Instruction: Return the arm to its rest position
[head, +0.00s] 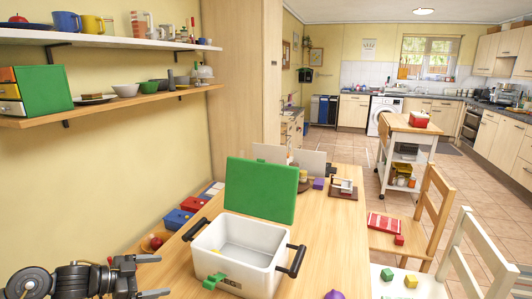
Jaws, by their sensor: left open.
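My left gripper (152,276) is in the lower left of the head view, with its arm (70,281) coming in from the left edge. Its two fingers are spread apart, pointing right, and nothing is between them. It is left of the white box (270,271) and apart from it. My right gripper does not show.
The white box has dark side handles and a raised green lid (261,188). It stands on the wooden table (345,235). Blue (178,219) and red (192,204) boxes lie at the table's left. Shelves (110,110) line the left wall. Chairs (425,225) stand right.

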